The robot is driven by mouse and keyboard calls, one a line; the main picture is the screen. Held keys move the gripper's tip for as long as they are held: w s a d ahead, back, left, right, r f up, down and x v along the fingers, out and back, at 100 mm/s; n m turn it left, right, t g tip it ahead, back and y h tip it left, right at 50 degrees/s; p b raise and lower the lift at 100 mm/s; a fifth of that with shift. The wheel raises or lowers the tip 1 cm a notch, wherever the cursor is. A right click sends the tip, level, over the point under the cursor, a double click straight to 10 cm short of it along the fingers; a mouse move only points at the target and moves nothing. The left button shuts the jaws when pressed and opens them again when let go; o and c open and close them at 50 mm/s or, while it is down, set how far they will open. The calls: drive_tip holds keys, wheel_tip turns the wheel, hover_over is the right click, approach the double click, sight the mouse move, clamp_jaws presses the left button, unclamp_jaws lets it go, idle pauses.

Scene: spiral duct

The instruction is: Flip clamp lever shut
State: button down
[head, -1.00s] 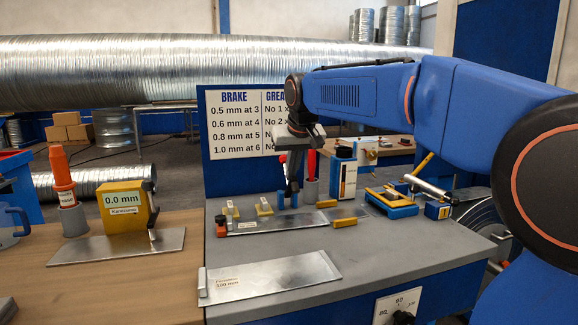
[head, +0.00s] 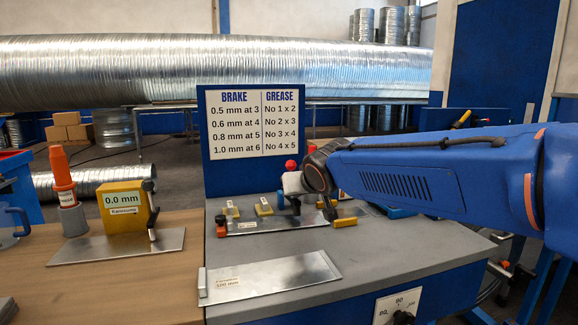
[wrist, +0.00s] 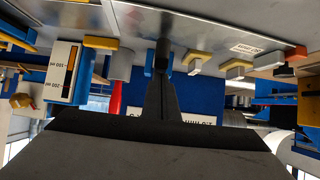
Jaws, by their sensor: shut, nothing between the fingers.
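The clamp's lever appears to be the upright one with a red ball knob (head: 291,165), behind the grey bench's metal strip (head: 280,226). Below the knob is a small blue bracket (head: 282,201), partly hidden by my wrist. My gripper (head: 328,213) is shut and empty, pointing down just right of the bracket, low over the strip. In the wrist view my closed fingertips (wrist: 163,57) show in front of a blue part (wrist: 150,60), and I cannot tell if they touch it. The knob is not clear in the wrist view.
An orange-red end piece (head: 221,226) sits at the strip's left end. A loose metal plate (head: 275,276) lies in front. A blue sign board (head: 215,170) stands behind.

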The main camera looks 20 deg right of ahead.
drive_tip(key=shift+s+f, duration=0.25)
drive_tip(key=shift+f, duration=0.45)
drive_tip(key=shift+s+f, duration=0.25)
drive_tip(key=shift+f, duration=0.4)
drive_tip(key=r, duration=0.5)
drive_tip(key=shift+w+r, duration=0.2)
drive_tip(key=s+r, duration=0.2)
drive_tip(key=s, duration=0.7)
drive_tip(key=shift+s+r, duration=0.35)
